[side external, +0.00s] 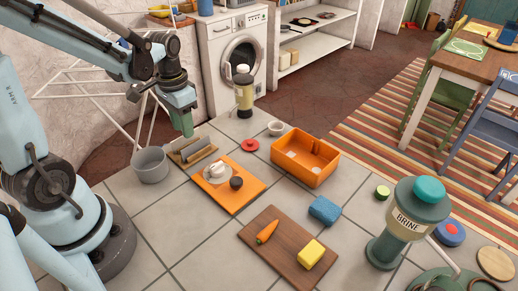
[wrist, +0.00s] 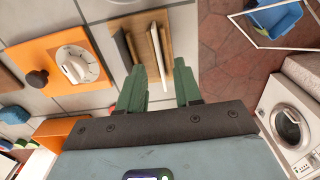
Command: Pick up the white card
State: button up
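The white card (wrist: 157,48) stands on edge in a wooden holder (wrist: 147,22), seen almost edge-on in the wrist view. Darker grey cards (wrist: 121,48) stand to its left in the same holder. In the side view the holder (side external: 177,158) sits on the tiled counter, with its cards seen as grey slabs; I cannot tell there which is the white one. My gripper (wrist: 161,90) is open and empty. In the wrist view the white card's near end lies between its green fingers. In the side view my gripper (side external: 186,130) is above the holder, apparently not touching it.
A grey pot (side external: 150,168) stands close left of the holder. An orange board (side external: 245,192) with a white dial object (side external: 216,170) and dark knob lies in front. A red disc (side external: 250,145), orange bin (side external: 307,172) and pump bottle (side external: 243,95) stand to the right.

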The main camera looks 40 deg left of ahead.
jog(key=shift+f, duration=1.15)
grip_shut()
